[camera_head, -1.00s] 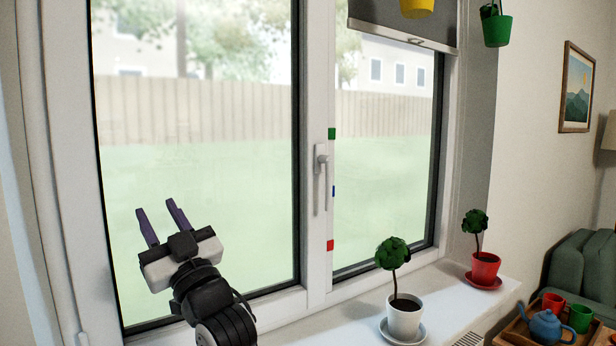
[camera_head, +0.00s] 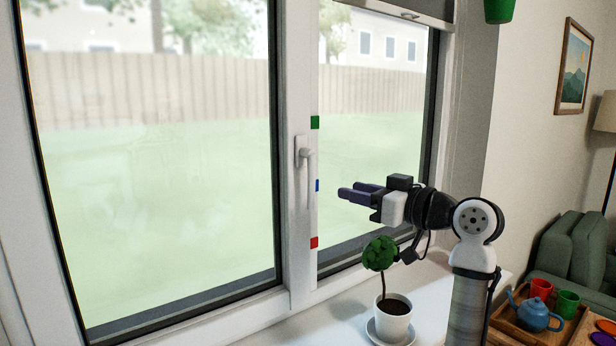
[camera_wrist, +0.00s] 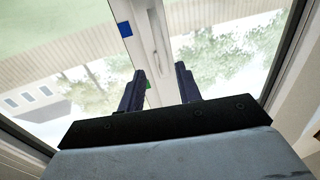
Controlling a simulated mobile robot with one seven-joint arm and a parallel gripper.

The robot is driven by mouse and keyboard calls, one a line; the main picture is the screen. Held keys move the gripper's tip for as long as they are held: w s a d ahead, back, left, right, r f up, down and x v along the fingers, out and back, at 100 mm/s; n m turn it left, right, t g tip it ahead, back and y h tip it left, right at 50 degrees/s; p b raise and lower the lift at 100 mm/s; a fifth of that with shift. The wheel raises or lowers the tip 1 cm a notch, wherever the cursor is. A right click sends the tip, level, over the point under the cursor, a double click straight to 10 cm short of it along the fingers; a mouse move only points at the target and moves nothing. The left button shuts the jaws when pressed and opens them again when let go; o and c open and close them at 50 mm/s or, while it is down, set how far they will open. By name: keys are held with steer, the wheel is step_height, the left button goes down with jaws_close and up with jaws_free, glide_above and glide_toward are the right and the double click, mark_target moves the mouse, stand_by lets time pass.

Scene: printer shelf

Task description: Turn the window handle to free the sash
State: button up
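The white window handle (camera_head: 306,165) is on the frame post between the two panes, its lever hanging straight down. In the wrist view the handle (camera_wrist: 157,40) appears beyond my fingertips, upside down. My gripper (camera_head: 342,193) is to the right of the lever, fingers pointing left towards it, with a visible gap in the picture. In the wrist view my gripper (camera_wrist: 159,68) has its two dark purple fingers apart with nothing between them. The large left sash (camera_head: 150,180) looks closed against the frame.
Green (camera_head: 315,122), blue (camera_head: 317,185) and red (camera_head: 314,242) markers line the post right of the handle. A white-potted plant (camera_head: 391,318) stands on the sill below my arm. A tray (camera_head: 505,322) with a blue teapot (camera_head: 537,312) and cups is at lower right.

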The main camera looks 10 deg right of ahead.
mark_target(314, 181)
steer(key=p+x, duration=0.4)
steer(key=x, duration=0.8)
steer(key=shift+d, duration=0.1)
jaws_close()
